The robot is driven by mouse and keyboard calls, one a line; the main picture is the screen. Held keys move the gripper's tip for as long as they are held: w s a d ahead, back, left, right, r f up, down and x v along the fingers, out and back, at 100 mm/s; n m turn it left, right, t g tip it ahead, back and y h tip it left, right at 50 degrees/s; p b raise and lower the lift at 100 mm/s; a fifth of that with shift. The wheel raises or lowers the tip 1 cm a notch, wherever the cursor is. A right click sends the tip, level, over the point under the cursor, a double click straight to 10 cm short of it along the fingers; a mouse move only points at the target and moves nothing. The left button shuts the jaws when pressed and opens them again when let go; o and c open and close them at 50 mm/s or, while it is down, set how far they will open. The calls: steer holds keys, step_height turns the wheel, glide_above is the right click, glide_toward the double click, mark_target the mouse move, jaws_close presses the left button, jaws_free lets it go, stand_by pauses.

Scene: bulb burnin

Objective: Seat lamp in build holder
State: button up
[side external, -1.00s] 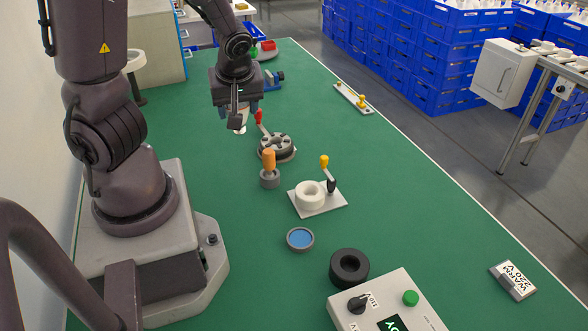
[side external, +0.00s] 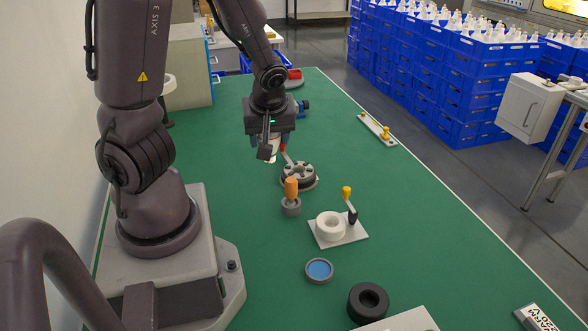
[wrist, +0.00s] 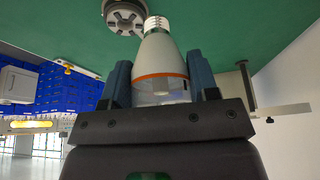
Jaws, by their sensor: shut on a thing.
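My gripper (side external: 270,142) is shut on the lamp (wrist: 160,58), and its fingers stand on both sides of the lamp's body. The lamp is pale grey with an orange band and a silver screw base that points away from the gripper. In the side external view only a pale bit of the lamp (side external: 272,155) shows below the fingers. A white ring holder (side external: 331,225) on a plate has a yellow-tipped lever. I cannot tell which is the build holder.
An orange-handled tool (side external: 291,188) stands upright in a grey base beside the dark holder. A blue-topped dish (side external: 319,270) and a black ring (side external: 368,302) lie nearer. A strip with a yellow knob (side external: 378,129) lies near the right table edge. The right of the green table is mostly clear.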

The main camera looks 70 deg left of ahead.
steer(key=w+d+f, duration=0.2)
steer(key=w+d, duration=0.3)
steer(key=w, duration=0.2)
glide_above(329, 216)
steer(key=d, duration=0.2)
steer(key=shift+f, duration=2.45)
steer(key=shift+s+f+n, duration=0.1)
steer(key=shift+f+n, duration=0.2)
steer(key=shift+f, duration=1.35)
steer(key=shift+f, duration=0.15)
steer(key=shift+a+f, duration=0.1)
steer(key=shift+f, duration=0.3)
steer(key=shift+f, duration=1)
